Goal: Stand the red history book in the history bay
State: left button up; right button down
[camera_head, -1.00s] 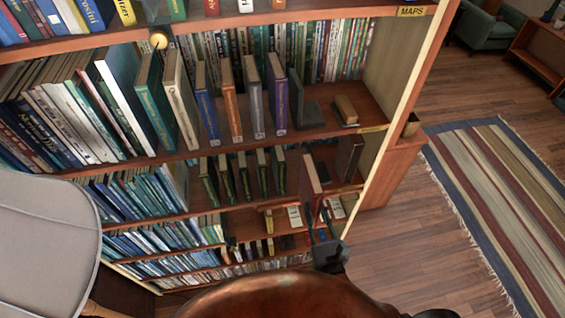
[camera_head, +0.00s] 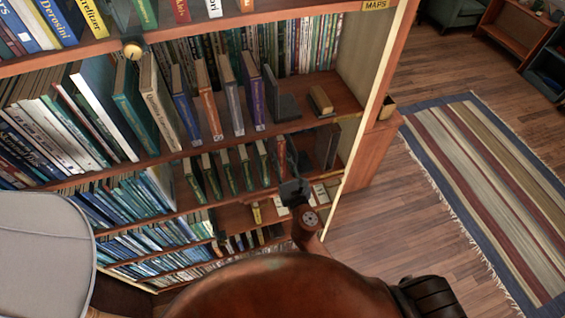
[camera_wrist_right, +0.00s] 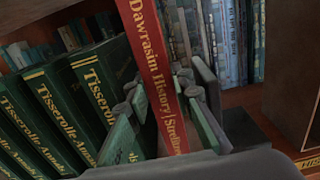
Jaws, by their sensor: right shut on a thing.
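The red history book (camera_wrist_right: 158,70) stands upright in the right wrist view, gold lettering on its spine. My right gripper (camera_wrist_right: 168,108) is shut on it, one finger on each side; it shows in the head view (camera_head: 291,186) at the front of the third shelf. Several green books (camera_wrist_right: 52,98) stand to the left of the red book; they also show in the head view (camera_head: 228,172). In the head view the red book (camera_head: 281,155) is a thin strip beside the rightmost green book. Whether its foot touches the shelf is hidden. My left gripper is out of view.
A dark grey bookend (camera_wrist_right: 250,130) and a dark upright block (camera_wrist_right: 291,68) are right of the red book. Thin books (camera_wrist_right: 225,40) line the back. The shelf above holds spaced books (camera_head: 232,97). A striped rug (camera_head: 480,190) lies on open floor at right.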

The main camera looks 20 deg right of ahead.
aim_at(282, 165)
jog(key=shift+f+b, duration=0.65)
jog(key=shift+f, duration=0.7)
jog(key=shift+f, duration=0.1)
jog(key=c, duration=1.7)
grip_release()
jog(key=shift+f, duration=0.1)
